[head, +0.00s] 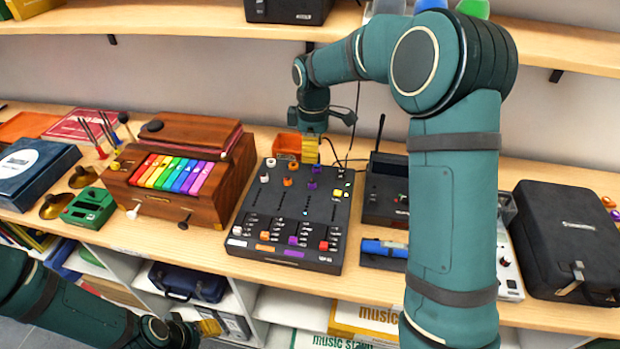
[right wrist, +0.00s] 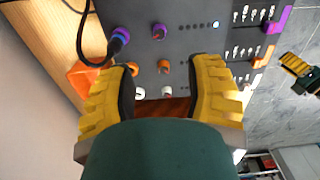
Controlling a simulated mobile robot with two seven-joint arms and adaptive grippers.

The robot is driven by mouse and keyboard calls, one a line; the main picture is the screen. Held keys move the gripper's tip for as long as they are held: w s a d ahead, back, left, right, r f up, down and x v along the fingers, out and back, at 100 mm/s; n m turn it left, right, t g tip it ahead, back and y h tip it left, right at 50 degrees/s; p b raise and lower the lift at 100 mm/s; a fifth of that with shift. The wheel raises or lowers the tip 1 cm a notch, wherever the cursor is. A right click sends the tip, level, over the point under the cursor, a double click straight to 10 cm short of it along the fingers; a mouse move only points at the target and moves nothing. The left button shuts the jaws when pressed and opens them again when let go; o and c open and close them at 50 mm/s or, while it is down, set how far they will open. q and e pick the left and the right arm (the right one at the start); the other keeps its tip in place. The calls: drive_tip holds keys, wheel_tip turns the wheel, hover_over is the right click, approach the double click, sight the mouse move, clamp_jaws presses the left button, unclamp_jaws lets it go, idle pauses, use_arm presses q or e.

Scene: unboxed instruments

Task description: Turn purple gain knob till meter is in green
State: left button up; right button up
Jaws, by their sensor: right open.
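The black mixer (head: 268,222) lies flat on the wooden bench, with white, orange and purple knobs in columns. A purple knob (head: 312,184) shows on its upper part; in the right wrist view a purple knob (right wrist: 159,31) stands beyond the fingertips. A small light (right wrist: 215,24) glows on the panel; I cannot make out a green meter zone. My right gripper (head: 311,150) is open over the mixer's back edge. In the right wrist view its yellow fingers (right wrist: 165,64) spread around an orange knob's position, apart from the purple one. My left gripper (head: 208,327) is low, before the shelves.
A cable with a purple-blue plug (right wrist: 120,36) stands beside the left finger. An orange box (head: 287,145) is behind the mixer. A wooden instrument with rainbow keys (head: 172,174) is left; a dark device (head: 385,190) and black case (head: 565,235) are right.

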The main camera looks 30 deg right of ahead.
sight(312, 182)
wheel_tip(312, 182, down, 12)
drive_tip(key=shift+r+b, duration=0.1)
drive_tip(key=shift+b, duration=0.5)
drive_tip(key=shift+c, duration=0.4)
clamp_jaws()
